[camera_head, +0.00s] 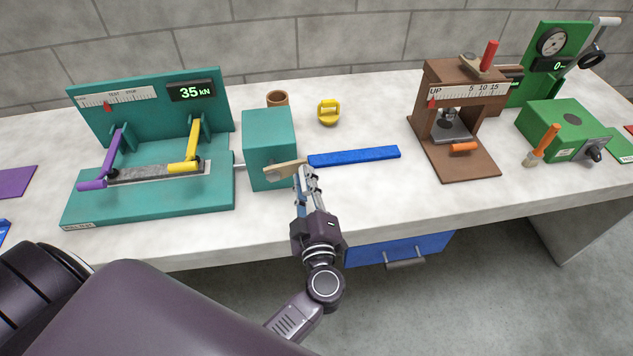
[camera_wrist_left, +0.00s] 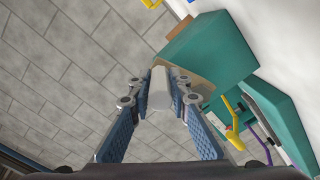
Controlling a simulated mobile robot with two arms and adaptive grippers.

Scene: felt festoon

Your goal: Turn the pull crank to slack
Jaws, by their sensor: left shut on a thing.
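The teal test rig (camera_head: 150,215) stands at the left of the worktop. Its display (camera_head: 191,91) reads 35 kN, and a red pointer sits near the left of its scale (camera_head: 108,101). The teal crank box (camera_head: 270,135) is at its right end. A tan crank arm (camera_head: 284,168) lies across the box's front, roughly level; it also shows in the left wrist view (camera_wrist_left: 199,87). My left gripper (camera_head: 308,178) is at the arm's right end, shut on the pale crank handle (camera_wrist_left: 158,90). The fingers partly hide the handle. My right gripper is out of view.
A blue bar (camera_head: 355,156) lies just right of the crank. A brown cup (camera_head: 277,98) and a yellow object (camera_head: 328,112) stand behind. A brown press (camera_head: 455,150) and a green device (camera_head: 560,130) are farther right. Purple (camera_head: 97,182) and yellow (camera_head: 186,165) levers are on the rig.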

